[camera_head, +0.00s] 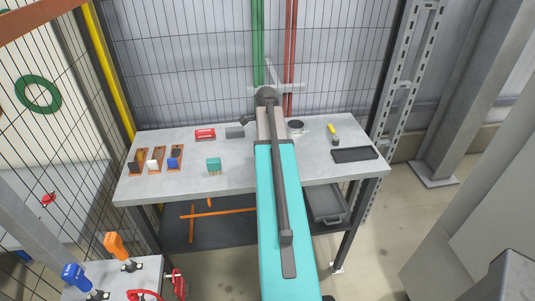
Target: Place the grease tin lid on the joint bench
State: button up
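A small round tin (296,126) with a dark round top and a pale rim stands on the grey joint bench (225,143), just right of my arm. I cannot tell whether the dark top is the grease tin lid or the open mouth of the tin. No separate lid can be made out. My dark arm and a teal part run up the middle of the picture and cover the centre of the bench. I cannot make out the fingers of my gripper.
Left on the bench are orange-brown holders (156,160), a red item (205,134), a grey block (234,132) and a green block (213,165). Right are a yellow-handled tool (332,132) and a black tray (354,154). A grey bin (325,206) sits below. Mesh fence stands behind.

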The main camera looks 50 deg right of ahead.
jog(key=shift+f, duration=0.1)
dwell(0.3)
jog(key=o, duration=1.2)
jog(key=shift+r+b, duration=1.45)
jog(key=shift+r, duration=4.65)
